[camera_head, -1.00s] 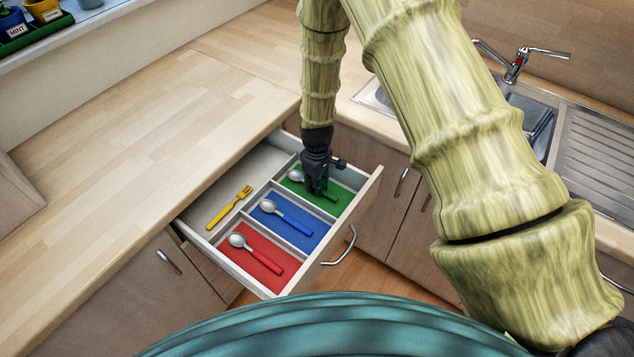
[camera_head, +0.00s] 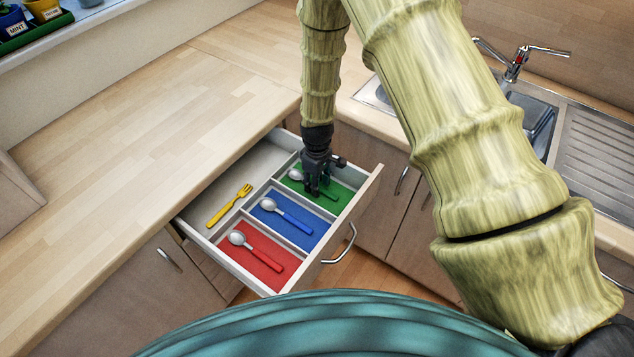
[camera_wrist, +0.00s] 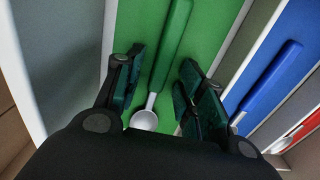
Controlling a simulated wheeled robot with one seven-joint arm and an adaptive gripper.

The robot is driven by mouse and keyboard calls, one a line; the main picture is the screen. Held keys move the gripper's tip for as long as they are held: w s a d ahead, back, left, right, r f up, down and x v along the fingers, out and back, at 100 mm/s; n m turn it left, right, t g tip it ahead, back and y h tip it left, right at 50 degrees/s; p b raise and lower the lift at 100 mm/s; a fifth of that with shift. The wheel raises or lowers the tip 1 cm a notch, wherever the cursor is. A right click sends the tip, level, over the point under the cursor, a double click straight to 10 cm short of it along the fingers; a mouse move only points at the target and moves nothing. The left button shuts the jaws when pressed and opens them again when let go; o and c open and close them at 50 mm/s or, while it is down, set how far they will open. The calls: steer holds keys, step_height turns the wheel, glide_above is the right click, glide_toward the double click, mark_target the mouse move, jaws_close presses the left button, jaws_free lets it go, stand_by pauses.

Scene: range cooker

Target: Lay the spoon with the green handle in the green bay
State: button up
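The spoon with the green handle lies in the green bay of the open drawer. Its metal bowl (camera_head: 296,175) shows left of my gripper (camera_head: 317,190) in the head view. In the wrist view its green handle (camera_wrist: 172,45) and bowl (camera_wrist: 145,119) lie on the green floor (camera_wrist: 212,30) of the bay. My gripper (camera_wrist: 160,92) is open, with a finger on each side of the spoon and green floor visible between. It sits low in the bay and partly hides the spoon in the head view.
A blue-handled spoon (camera_head: 286,215) lies in the blue bay and a red-handled spoon (camera_head: 256,251) in the red bay. A yellow fork (camera_head: 229,206) lies in the plain compartment. Thin white dividers separate the bays. The wooden counter (camera_head: 150,120) is clear.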

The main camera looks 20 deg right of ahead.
step_height(320, 180, up, 12)
steer(key=b, duration=0.3)
stand_by(0.5)
steer(key=shift+w, duration=0.1)
stand_by(1.1)
